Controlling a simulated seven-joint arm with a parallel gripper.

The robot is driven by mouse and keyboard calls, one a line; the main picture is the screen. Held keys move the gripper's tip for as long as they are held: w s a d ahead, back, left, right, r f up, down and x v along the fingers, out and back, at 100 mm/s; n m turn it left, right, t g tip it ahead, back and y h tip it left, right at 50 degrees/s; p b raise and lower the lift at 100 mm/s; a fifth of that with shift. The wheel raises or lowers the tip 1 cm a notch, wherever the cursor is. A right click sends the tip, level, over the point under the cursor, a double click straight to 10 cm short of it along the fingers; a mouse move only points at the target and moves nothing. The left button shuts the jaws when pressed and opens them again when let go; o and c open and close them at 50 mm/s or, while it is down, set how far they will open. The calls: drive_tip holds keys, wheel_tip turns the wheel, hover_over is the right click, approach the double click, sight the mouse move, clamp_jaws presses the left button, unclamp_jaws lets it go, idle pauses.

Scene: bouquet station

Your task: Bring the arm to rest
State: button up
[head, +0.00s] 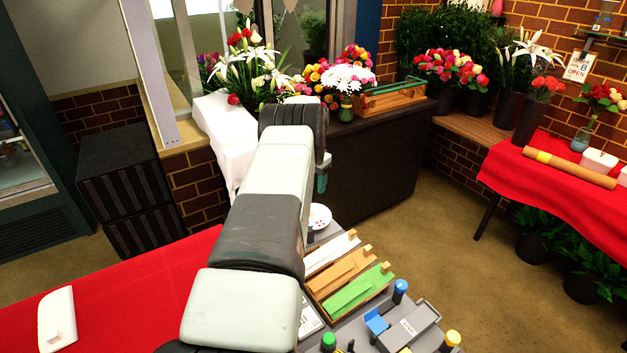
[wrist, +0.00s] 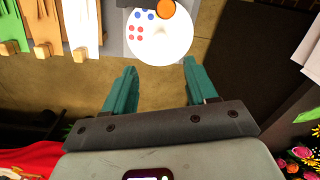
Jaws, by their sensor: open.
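My arm reaches away from the camera through the middle of the head view. My gripper (head: 321,182) shows only in part there, as a teal finger pointing down at the arm's far end. In the wrist view my gripper (wrist: 159,66) has its two teal fingers spread wide with nothing between them. A white round plate (wrist: 160,38) with red and blue dots lies beyond the fingertips, apart from them. It also shows partly hidden beside my arm in the head view (head: 320,217).
A grey work surface holds trays with white, brown and green strips (head: 345,275) and blue- and yellow-topped tools (head: 400,290). A dark counter (head: 375,165) with flowers stands behind the gripper. Red-covered tables (head: 545,185) stand at right and left. Open floor (head: 450,250) lies between.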

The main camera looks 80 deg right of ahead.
drive_tip(key=shift+r, duration=0.3)
idle(0.4)
